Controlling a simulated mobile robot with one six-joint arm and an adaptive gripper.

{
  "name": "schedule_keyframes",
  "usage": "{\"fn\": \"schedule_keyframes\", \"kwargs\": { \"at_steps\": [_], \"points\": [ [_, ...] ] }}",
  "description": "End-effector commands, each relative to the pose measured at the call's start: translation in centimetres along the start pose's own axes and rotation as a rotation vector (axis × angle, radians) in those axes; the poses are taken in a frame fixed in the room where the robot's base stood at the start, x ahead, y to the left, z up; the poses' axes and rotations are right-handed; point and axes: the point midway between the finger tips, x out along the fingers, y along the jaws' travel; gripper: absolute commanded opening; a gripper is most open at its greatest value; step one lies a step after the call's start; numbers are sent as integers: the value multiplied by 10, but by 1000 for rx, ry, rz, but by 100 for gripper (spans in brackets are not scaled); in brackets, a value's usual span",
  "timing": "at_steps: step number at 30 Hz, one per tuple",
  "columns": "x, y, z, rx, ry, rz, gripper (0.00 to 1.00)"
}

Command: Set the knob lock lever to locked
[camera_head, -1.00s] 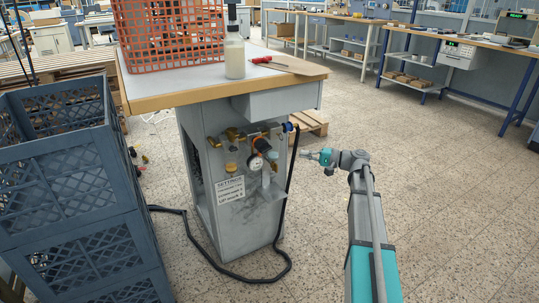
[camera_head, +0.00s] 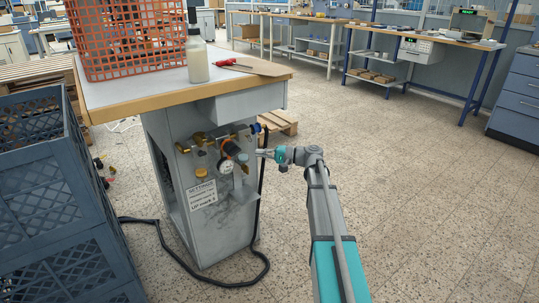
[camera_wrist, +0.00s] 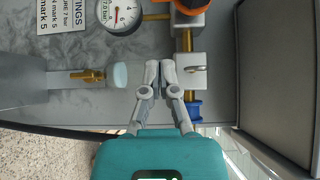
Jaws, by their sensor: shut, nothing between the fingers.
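The pneumatic unit on the grey cabinet has a round pressure gauge (camera_head: 225,166), an orange ring part (camera_head: 234,149) and brass fittings (camera_head: 198,139). My gripper (camera_head: 258,152) is shut and empty, just right of this unit. In the wrist view my shut fingertips (camera_wrist: 159,72) are beside a pale metal block (camera_wrist: 195,77) with a small metal loop.
A settings label (camera_head: 202,194) is on the cabinet (camera_head: 222,235). A black hose (camera_head: 172,253) runs down to the floor. Dark crates (camera_head: 60,205) stand at left. The table above (camera_head: 140,88) carries an orange basket (camera_head: 132,40) and a bottle (camera_head: 197,62). Floor at right is clear.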

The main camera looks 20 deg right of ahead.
Motion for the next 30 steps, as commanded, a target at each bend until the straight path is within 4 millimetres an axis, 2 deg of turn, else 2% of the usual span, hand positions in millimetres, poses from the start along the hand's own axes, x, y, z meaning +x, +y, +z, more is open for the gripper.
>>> {"fn": "schedule_keyframes", "kwargs": {
  "at_steps": [9,12,21,30],
  "points": [
    [50,0,0,0,-1,0,0],
    [58,0,12,0,0,0,0],
    [74,0,27,0,1,0,0],
    [76,0,28,0,2,0,0]
  ]
}}
